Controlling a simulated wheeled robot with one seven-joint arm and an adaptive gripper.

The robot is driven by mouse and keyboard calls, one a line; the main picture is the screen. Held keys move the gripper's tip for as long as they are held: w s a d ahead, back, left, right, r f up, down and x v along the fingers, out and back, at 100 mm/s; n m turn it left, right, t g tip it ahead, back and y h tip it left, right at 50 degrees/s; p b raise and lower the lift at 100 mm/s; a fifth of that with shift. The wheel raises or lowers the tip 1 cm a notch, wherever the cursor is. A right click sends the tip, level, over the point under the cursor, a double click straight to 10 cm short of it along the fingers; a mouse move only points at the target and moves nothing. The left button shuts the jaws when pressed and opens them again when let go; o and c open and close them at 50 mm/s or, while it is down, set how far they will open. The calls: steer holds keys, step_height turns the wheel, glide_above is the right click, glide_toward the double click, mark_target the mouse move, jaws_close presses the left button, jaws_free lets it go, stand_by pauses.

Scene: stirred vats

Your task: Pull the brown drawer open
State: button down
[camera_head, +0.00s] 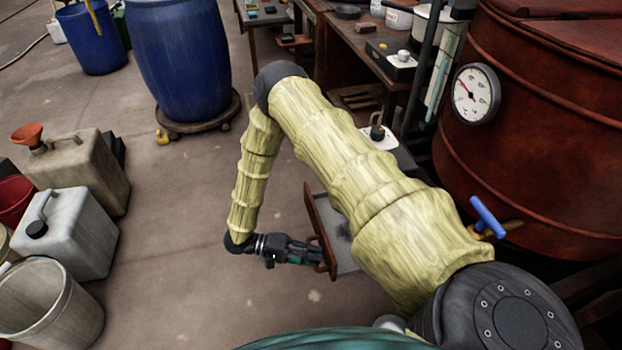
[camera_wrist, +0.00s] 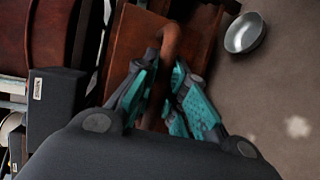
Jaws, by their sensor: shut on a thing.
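The brown drawer (camera_head: 314,212) is in the middle of the head view, low beside my arm. Its front panel stands out, and a grey inside shows behind it, so it is at least partly open. My arm hides the rest of it. My gripper (camera_head: 316,251) is at the front panel, shut on the drawer's handle. In the wrist view the brown handle (camera_wrist: 171,40) curves up between the two teal fingers of my gripper (camera_wrist: 166,70). The brown drawer front (camera_wrist: 130,42) is behind them.
A metal bowl (camera_wrist: 244,33) is on the floor near the drawer. A rusty red vat (camera_head: 560,130) with a gauge and blue-handled tap is at right. Jerrycans (camera_head: 75,235) and a pail (camera_head: 50,305) are at left; blue barrels (camera_head: 180,60) stand behind. Floor left of my gripper is clear.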

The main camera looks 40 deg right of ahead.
steer(key=shift+w+a, duration=0.25)
steer(key=shift+a, duration=0.05)
steer(key=c, duration=1.7)
jaws_free()
steer(key=shift+a, duration=0.1)
steer(key=v, duration=1.1)
steer(key=shift+w+a+r, duration=0.2)
steer(key=shift+w, duration=0.1)
